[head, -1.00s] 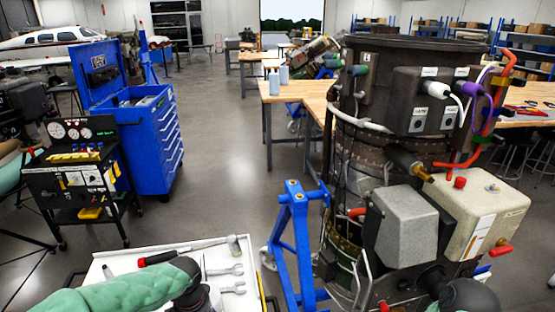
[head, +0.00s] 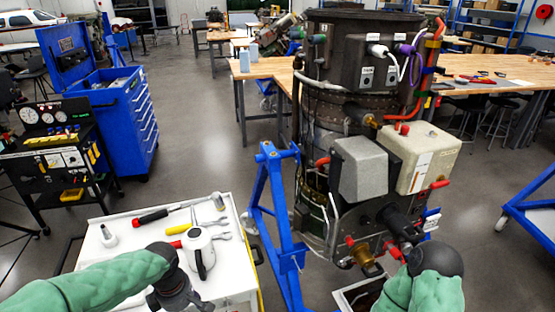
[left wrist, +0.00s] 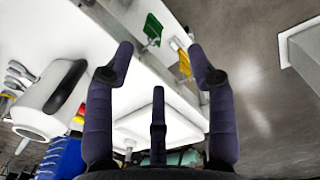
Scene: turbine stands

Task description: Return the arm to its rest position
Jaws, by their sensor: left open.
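My left arm (head: 95,281), in a green sleeve, comes in from the left in the head view. It bends at a black joint and runs down past the near edge of the white cart; the fingertips are not visible there. In the left wrist view my left gripper (left wrist: 160,58) shows spread dark fingers with nothing between them. My right arm (head: 425,290), green with a rounded black joint, is at the lower right, in front of the turbine. Its gripper is not visible.
The white cart (head: 95,250) holds a white container with a black handle (head: 201,248), a red-handled hammer (head: 155,216) and wrenches. The turbine (head: 335,120) on its blue stand (head: 268,200) is close on the right. Clear floor lies behind the cart.

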